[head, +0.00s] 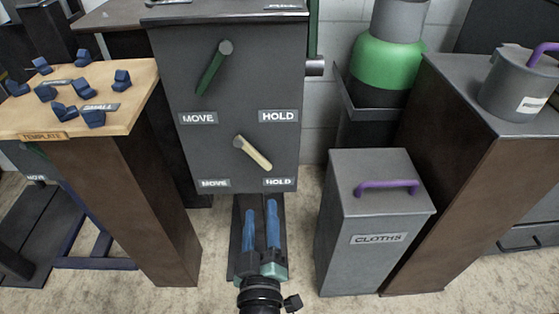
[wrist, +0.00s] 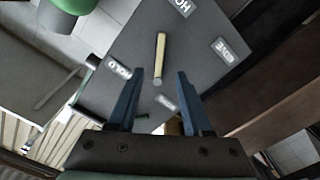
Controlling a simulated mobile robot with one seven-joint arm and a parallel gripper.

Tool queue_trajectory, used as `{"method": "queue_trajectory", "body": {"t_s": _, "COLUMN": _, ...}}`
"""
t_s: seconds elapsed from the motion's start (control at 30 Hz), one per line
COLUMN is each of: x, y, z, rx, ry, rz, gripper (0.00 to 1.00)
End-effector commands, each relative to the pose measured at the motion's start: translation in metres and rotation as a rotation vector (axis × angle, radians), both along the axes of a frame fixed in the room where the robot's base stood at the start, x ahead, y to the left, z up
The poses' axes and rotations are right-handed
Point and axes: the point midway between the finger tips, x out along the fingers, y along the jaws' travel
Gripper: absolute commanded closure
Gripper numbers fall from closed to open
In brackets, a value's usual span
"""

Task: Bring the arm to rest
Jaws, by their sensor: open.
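My gripper (head: 262,230) is at the bottom centre of the head view, in front of the lower edge of a dark grey panel (head: 180,75). Its two blue fingers are apart with nothing between them. In the wrist view my gripper (wrist: 160,95) also shows open and empty, pointing at the panel (wrist: 200,70). The panel bears a green lever (head: 213,70) above and a cream lever (head: 253,153) below, each with MOVE and HOLD labels. The cream lever (wrist: 160,58) shows beyond the fingertips in the wrist view, apart from them.
A wooden-topped stand (head: 130,85) with several dark blue pieces is at left. A grey CLOTHS bin (head: 375,215) with a purple handle stands close on the right. Behind it are a green and grey container (head: 385,62) and a brown cabinet (head: 450,130) carrying a grey pot (head: 515,85).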

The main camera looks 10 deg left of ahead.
Motion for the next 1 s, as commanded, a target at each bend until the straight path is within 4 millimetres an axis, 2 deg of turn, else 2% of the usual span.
{"method": "queue_trajectory", "body": {"t_s": 0.17, "x": 0.002, "y": 0.000, "z": 0.005, "rx": 0.005, "ry": -0.005, "rz": 0.000, "gripper": 0.50}}
{"method": "queue_trajectory", "body": {"t_s": 0.27, "x": 0.011, "y": -0.002, "z": 0.034, "rx": 0.032, "ry": -0.035, "rz": -0.005, "gripper": 0.50}}
{"method": "queue_trajectory", "body": {"t_s": 0.37, "x": 0.026, "y": -0.007, "z": 0.092, "rx": 0.088, "ry": -0.091, "rz": -0.011, "gripper": 0.50}}
{"method": "queue_trajectory", "body": {"t_s": 0.4, "x": 0.032, "y": -0.010, "z": 0.122, "rx": 0.115, "ry": -0.122, "rz": -0.014, "gripper": 0.50}}
{"method": "queue_trajectory", "body": {"t_s": 0.47, "x": 0.039, "y": -0.016, "z": 0.168, "rx": 0.161, "ry": -0.166, "rz": -0.019, "gripper": 0.50}}
{"method": "queue_trajectory", "body": {"t_s": 0.5, "x": 0.042, "y": -0.021, "z": 0.200, "rx": 0.192, "ry": -0.198, "rz": -0.021, "gripper": 0.50}}
{"method": "queue_trajectory", "body": {"t_s": 0.67, "x": 0.041, "y": -0.043, "z": 0.321, "rx": 0.315, "ry": -0.321, "rz": -0.029, "gripper": 0.50}}
{"method": "queue_trajectory", "body": {"t_s": 0.7, "x": 0.037, "y": -0.049, "z": 0.352, "rx": 0.347, "ry": -0.353, "rz": -0.031, "gripper": 0.50}}
{"method": "queue_trajectory", "body": {"t_s": 0.77, "x": 0.028, "y": -0.060, "z": 0.396, "rx": 0.393, "ry": -0.402, "rz": -0.032, "gripper": 0.50}}
{"method": "queue_trajectory", "body": {"t_s": 0.8, "x": 0.021, "y": -0.066, "z": 0.425, "rx": 0.425, "ry": -0.435, "rz": -0.032, "gripper": 0.50}}
{"method": "queue_trajectory", "body": {"t_s": 0.9, "x": -0.002, "y": -0.084, "z": 0.492, "rx": 0.504, "ry": -0.518, "rz": -0.029, "gripper": 0.50}}
{"method": "queue_trajectory", "body": {"t_s": 1.0, "x": -0.030, "y": -0.100, "z": 0.551, "rx": 0.581, "ry": -0.598, "rz": -0.023, "gripper": 0.50}}
